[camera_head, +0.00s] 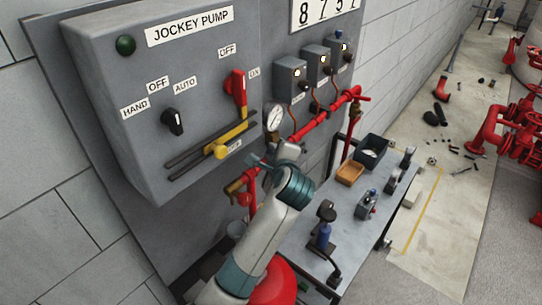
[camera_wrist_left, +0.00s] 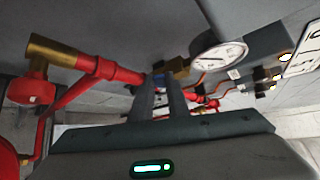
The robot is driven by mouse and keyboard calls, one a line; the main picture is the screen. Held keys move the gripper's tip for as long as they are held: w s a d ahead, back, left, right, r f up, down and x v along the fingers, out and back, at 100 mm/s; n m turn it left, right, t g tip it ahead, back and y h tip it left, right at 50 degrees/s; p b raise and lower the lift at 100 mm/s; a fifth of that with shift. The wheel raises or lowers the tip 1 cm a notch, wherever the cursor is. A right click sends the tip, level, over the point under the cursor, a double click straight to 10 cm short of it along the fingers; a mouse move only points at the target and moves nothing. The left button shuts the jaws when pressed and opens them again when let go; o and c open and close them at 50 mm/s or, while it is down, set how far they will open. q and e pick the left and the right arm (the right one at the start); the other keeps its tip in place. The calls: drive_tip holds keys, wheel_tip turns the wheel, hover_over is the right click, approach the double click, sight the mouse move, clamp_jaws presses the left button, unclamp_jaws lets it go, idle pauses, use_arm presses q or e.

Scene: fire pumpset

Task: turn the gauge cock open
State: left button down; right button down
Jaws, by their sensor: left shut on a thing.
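The round white-faced pressure gauge (camera_head: 275,117) is on the grey panel by the red pipe; it also shows at upper right in the left wrist view (camera_wrist_left: 219,57). A brass fitting (camera_wrist_left: 181,68) sits just below the gauge, with a small blue part (camera_wrist_left: 158,80) beside it, which looks like the cock's handle. My left gripper (camera_wrist_left: 160,84) is shut on this blue handle, its two dark fingers on either side. In the head view my left gripper (camera_head: 270,160) is under the gauge, and my wrist hides most of the cock. My right gripper is not visible.
The jockey pump box (camera_head: 160,95) with its switches and yellow handle is to the left. Red pipework (camera_head: 320,123) runs beside the gauge; a brass-ended red pipe (camera_wrist_left: 92,70) is close left of the fingers. A workbench (camera_head: 350,215) with parts stands to the right.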

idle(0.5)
use_arm(q)
drive_tip(key=c, duration=1.7)
unclamp_jaws()
drive_tip(key=shift+r, duration=0.1)
